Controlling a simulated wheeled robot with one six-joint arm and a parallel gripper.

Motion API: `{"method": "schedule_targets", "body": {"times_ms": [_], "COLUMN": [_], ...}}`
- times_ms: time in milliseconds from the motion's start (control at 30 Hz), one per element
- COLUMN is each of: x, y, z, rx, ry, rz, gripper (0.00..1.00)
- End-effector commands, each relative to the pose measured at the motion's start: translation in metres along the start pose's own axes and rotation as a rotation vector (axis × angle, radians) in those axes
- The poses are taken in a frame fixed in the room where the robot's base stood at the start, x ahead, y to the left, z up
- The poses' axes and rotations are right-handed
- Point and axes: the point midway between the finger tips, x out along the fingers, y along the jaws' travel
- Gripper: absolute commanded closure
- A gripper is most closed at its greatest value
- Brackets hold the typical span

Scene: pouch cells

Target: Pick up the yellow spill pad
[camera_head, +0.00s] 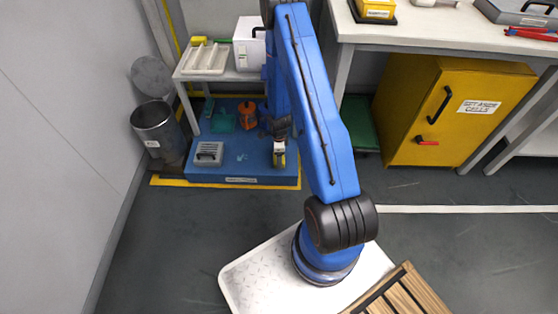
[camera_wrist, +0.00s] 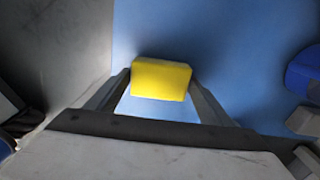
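The yellow spill pad (camera_wrist: 160,79) is a small yellow block in the wrist view. It sits between the two fingertips of my gripper (camera_wrist: 160,84), and no gap shows between its sides and the fingers. My gripper appears shut on it. In the head view my gripper (camera_head: 279,150) points down at the right part of the blue platform (camera_head: 236,171). A bit of yellow shows at its tips. Whether the pad is clear of the platform cannot be told.
A grey vented box (camera_head: 209,153) and an orange container (camera_head: 247,115) are on the platform. A metal bin (camera_head: 157,128) stands left of it. A shelf above holds pale trays (camera_head: 205,58) and a white box (camera_head: 248,44). A yellow cabinet (camera_head: 447,110) is at right.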

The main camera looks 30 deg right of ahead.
Motion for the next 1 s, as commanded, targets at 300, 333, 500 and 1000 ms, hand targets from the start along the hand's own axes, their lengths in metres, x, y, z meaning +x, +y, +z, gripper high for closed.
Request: {"method": "schedule_targets", "body": {"times_ms": [300, 333, 500, 1000], "x": [0.0, 0.0, -0.006, -0.076], "y": [0.0, 0.0, -0.001, -0.001], "z": [0.0, 0.0, 0.0, 0.0], "rx": [0.0, 0.0, 0.0, -0.001], "ry": [0.0, 0.0, 0.0, -0.001], "rz": [0.0, 0.0, -0.002, -0.003], "gripper": [0.52, 0.52, 0.52, 0.52]}}
